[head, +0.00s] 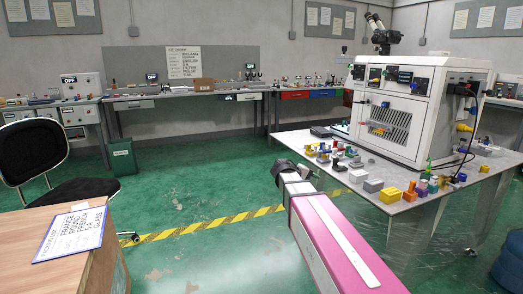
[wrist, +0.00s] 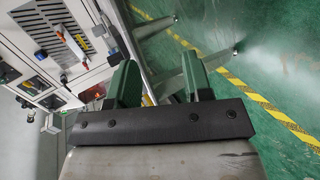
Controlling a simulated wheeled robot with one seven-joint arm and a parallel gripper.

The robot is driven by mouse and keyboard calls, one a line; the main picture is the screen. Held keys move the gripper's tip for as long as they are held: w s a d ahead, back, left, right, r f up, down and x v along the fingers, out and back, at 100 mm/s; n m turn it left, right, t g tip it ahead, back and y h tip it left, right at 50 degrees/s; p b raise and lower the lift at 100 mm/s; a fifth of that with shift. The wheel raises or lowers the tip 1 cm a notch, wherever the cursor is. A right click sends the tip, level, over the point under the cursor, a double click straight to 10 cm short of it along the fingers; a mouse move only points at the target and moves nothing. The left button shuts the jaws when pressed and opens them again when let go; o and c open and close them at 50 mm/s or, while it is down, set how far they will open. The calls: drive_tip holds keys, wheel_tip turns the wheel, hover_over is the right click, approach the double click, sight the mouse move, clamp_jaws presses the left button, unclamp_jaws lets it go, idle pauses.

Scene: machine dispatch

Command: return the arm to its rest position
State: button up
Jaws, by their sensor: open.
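My arm (head: 330,240) stretches forward from the bottom of the head view, a pink and white link ending in a dark joint at the left edge of the right-hand table. My gripper's fingers do not show clearly in the head view. In the wrist view my gripper (wrist: 160,80) shows two green fingers standing apart on a dark bar, with nothing between them. The fingers point toward table legs and the green floor; the view is tilted.
A grey table (head: 400,205) at right bears a white machine (head: 415,105) and several small coloured parts. A chair (head: 45,160) and a wooden desk (head: 75,235) with a packing list (head: 75,232) stand at left. Benches line the back wall. The middle floor (head: 200,185) is clear.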

drive_tip(key=s+a+f+m+g+y, duration=0.1)
drive_tip(key=s+f+y, duration=0.4)
drive_tip(key=s+f, duration=0.5)
drive_tip(key=s+a+f+m+g+y, duration=0.2)
drive_tip(key=s+f+y, duration=0.4)
drive_tip(key=s+f, duration=0.5)
drive_tip(key=shift+f+m+g+y, duration=0.3)
drive_tip(key=shift+f+m+g, duration=0.3)
drive_tip(key=shift+f+g, duration=0.15)
